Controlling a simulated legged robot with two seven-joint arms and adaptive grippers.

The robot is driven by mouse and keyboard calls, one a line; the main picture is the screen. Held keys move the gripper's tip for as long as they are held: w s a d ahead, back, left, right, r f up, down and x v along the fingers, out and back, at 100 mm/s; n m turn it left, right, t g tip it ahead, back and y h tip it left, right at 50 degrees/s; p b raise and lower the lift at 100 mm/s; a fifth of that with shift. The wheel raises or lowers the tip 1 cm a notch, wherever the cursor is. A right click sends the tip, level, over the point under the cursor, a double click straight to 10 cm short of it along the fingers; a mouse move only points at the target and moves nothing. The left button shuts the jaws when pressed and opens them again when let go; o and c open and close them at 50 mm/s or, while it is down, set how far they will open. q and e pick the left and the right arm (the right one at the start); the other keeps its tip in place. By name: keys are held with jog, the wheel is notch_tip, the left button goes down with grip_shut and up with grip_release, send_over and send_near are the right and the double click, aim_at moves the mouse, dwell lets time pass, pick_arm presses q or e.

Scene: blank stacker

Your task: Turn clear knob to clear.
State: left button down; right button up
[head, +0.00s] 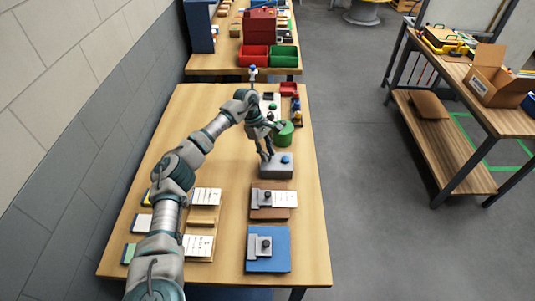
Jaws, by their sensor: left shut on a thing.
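A grey control box (277,172) stands in the middle of the wooden table, with a round blue knob or button (286,160) on the right of its top. My left gripper (267,157) points down onto the left part of that box top. Its fingers are shut on a small knob there, which they mostly hide. I cannot read any marking or tell which way the knob points. My right gripper is not in view.
A green cylinder (284,133) stands just behind the box. In front lie a brown board (269,214) and a blue board (280,258), each with a grey clamp-like fitting and knob. White cards (206,196) lie to the left. The table's right front strip is clear.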

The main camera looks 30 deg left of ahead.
pick_arm(q)
jog(key=shift+w+r+m+g+b, duration=0.15)
jog(key=shift+m+g+b, duration=0.2)
jog(key=shift+m, duration=0.55)
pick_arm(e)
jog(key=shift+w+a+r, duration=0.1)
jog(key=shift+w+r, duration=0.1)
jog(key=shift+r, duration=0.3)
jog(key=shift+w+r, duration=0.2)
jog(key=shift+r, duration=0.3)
pick_arm(q)
jog(key=c, duration=0.9)
grip_release()
jog(key=shift+f, duration=0.25)
jog(key=shift+w, duration=0.1)
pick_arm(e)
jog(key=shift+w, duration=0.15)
pick_arm(q)
jog(key=shift+a+r, duration=0.2)
jog(key=shift+r, duration=0.3)
jog(key=v, duration=1.1)
